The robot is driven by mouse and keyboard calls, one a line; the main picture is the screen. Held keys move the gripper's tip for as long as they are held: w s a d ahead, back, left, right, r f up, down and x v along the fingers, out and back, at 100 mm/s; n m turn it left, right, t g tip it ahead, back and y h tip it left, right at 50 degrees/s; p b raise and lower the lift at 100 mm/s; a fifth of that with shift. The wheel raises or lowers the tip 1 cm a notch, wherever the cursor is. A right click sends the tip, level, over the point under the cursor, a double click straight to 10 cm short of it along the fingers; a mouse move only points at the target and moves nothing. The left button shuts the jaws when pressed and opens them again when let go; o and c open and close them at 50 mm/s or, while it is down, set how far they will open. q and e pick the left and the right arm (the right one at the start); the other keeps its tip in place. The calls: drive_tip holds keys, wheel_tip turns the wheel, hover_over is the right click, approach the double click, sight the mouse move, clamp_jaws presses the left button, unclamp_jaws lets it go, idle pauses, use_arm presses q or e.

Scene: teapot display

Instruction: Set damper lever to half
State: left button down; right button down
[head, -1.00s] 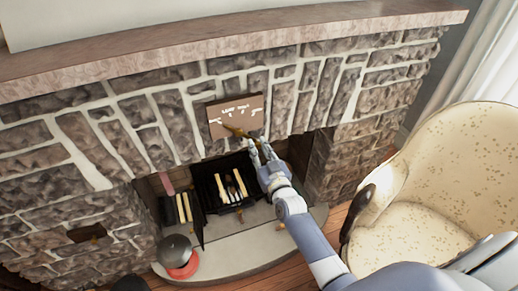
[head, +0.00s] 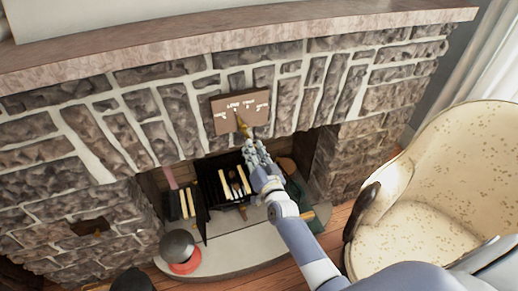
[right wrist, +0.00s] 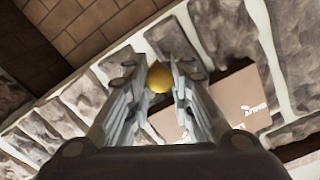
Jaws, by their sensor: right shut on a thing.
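The brown damper plate (head: 224,125) with white lettering is on the stone fireplace front, above the opening; part of it shows in the right wrist view (right wrist: 232,96). The brass damper lever (head: 242,124) stands out from the plate, its thin end pointing up near the middle marking in the head view. My right gripper (head: 250,145) is shut on the lever's lower end. In the right wrist view, the lever's rounded golden end (right wrist: 159,78) sits between the two fingers. The fingers hide part of the lever. My left gripper is not in view.
The firebox below holds a dark grate (head: 228,190) with pale logs. A dark round object with a red base (head: 184,266) stands on the hearth (head: 240,250). A cream armchair (head: 440,170) is close on the right. The mantel (head: 240,45) juts out above.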

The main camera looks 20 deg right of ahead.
drive_tip(key=shift+a+f+m, duration=0.1)
drive_tip(key=shift+a+m, duration=0.95)
drive_tip(key=shift+m, duration=0.45)
drive_tip(key=shift+a+m, duration=1)
drive_tip(key=shift+m, duration=0.5)
drive_tip(key=c, duration=1.4)
unclamp_jaws()
drive_tip(key=shift+o, duration=0.2)
drive_tip(key=s, duration=1.2)
drive_tip(key=shift+a, duration=0.2)
